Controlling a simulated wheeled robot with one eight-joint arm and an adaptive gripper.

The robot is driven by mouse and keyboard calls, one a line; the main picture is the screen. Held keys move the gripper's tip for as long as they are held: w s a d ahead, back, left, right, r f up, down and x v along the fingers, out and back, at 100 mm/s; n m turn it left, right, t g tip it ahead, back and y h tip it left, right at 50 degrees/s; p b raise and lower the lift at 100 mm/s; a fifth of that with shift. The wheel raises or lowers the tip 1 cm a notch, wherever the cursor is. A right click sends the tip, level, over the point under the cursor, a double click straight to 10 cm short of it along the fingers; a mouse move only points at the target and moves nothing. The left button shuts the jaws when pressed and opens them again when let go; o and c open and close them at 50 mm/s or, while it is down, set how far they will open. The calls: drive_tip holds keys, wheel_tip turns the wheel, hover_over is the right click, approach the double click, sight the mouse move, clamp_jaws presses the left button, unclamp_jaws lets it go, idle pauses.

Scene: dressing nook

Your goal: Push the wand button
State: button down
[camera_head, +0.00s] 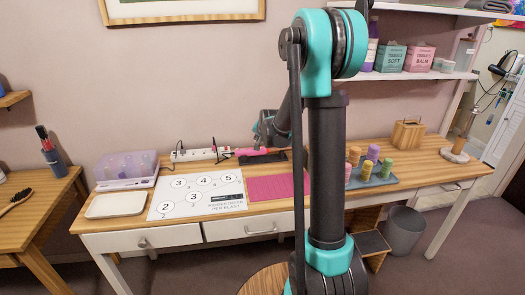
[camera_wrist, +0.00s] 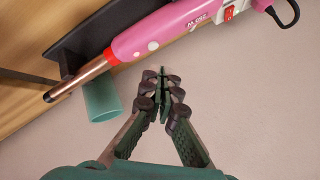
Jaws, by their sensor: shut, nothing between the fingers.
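The pink wand (camera_wrist: 165,32) lies across the top of the wrist view, with a copper barrel (camera_wrist: 80,78), pale round spots on its pink body and a red-and-white patch (camera_wrist: 228,13) near its cord end. I cannot tell which mark is the button. In the head view the wand (camera_head: 263,151) rests on a dark stand (camera_head: 270,158) at the back of the table. My gripper (camera_wrist: 165,76) is shut and empty, its tips beside the pink body with a small gap in the picture. In the head view my arm hides part of this area.
A power strip (camera_head: 193,154) stands left of the wand. A pink mat (camera_head: 275,188) and a white numbered sheet (camera_head: 195,195) lie in front. A tray of colored rollers (camera_head: 372,178) stands right. A green cylinder (camera_wrist: 102,101) is beside the barrel in the wrist view.

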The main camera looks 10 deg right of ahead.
drive_tip(key=shift+r, duration=2.15)
